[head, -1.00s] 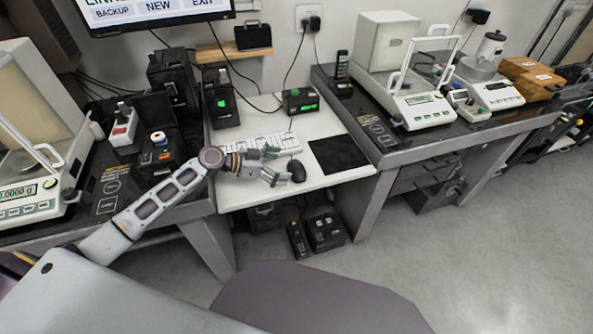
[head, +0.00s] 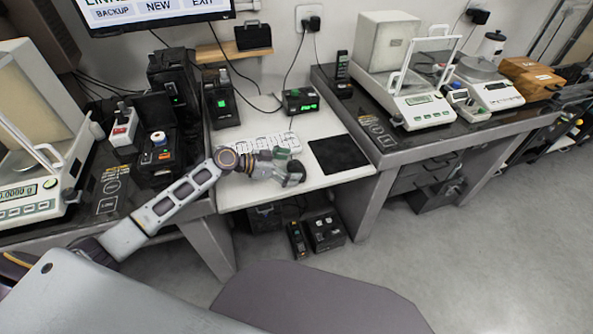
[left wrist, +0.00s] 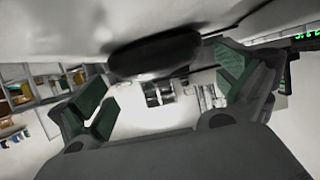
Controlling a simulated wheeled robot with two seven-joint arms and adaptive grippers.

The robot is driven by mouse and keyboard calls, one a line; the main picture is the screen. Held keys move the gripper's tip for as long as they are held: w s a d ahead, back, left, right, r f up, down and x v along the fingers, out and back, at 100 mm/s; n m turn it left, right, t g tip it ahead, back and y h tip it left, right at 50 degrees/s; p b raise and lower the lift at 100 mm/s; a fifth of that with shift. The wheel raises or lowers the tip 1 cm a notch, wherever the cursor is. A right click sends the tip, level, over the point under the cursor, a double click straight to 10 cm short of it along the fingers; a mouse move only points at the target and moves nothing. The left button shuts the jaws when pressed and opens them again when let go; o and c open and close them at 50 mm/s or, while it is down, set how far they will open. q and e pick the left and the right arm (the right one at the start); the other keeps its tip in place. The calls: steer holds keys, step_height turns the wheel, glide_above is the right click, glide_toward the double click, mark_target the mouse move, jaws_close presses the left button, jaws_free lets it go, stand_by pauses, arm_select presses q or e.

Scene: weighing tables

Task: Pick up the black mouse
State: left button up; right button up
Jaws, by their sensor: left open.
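The black mouse (head: 297,167) rests near the front of the white desk, left of the black mouse pad (head: 339,154). My left gripper (head: 287,169) is at the mouse, low over the desk, with its fingers open and the mouse partly hidden by them. In the left wrist view the mouse (left wrist: 152,56) is a dark, blurred oval at top centre, in the gap between the two spread green-padded fingers (left wrist: 165,98). I cannot tell whether either finger touches it. My right gripper is not in view.
A white keyboard (head: 262,143) lies just behind my left gripper. A device with a green display (head: 300,101) stands at the back of the desk. Black weighing tables with balances (head: 427,112) flank it. The mouse pad is bare.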

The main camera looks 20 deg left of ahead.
arm_select(q)
steer(key=shift+w+d+f, duration=0.25)
steer(key=shift+w+d, duration=0.1)
steer(key=shift+d, duration=0.15)
steer(key=c, duration=0.9)
